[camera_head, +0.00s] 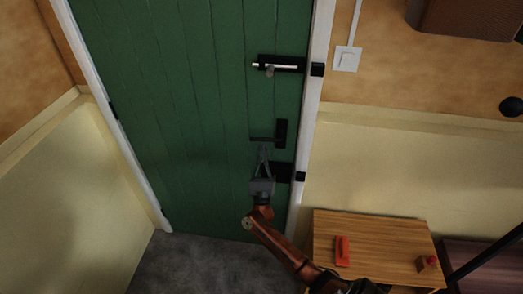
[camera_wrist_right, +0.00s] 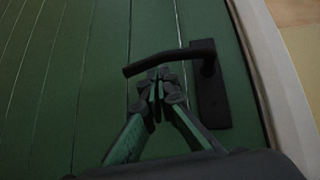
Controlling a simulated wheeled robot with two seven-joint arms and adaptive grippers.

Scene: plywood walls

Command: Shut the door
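The green plank door (camera_head: 190,100) fills the middle of the head view inside a white frame (camera_head: 316,90). It looks flush or nearly flush with the frame; I cannot tell whether it is latched. Its black lever handle (camera_head: 268,138) is on the right side, level, and also shows in the right wrist view (camera_wrist_right: 170,60). My right gripper (camera_head: 263,148) is at the lever, its fingertips (camera_wrist_right: 160,82) drawn together just under and in front of it. Nothing shows between the fingers; I cannot tell whether they touch the lever. My left gripper is out of view.
A bolt (camera_head: 280,66) sits above the handle and a black lock plate (camera_head: 283,172) below it. A wooden cabinet (camera_head: 375,238) with a red object (camera_head: 342,250) on top stands right of the door. A light switch (camera_head: 347,59) is on the wall. Grey floor (camera_head: 190,265) is clear at lower left.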

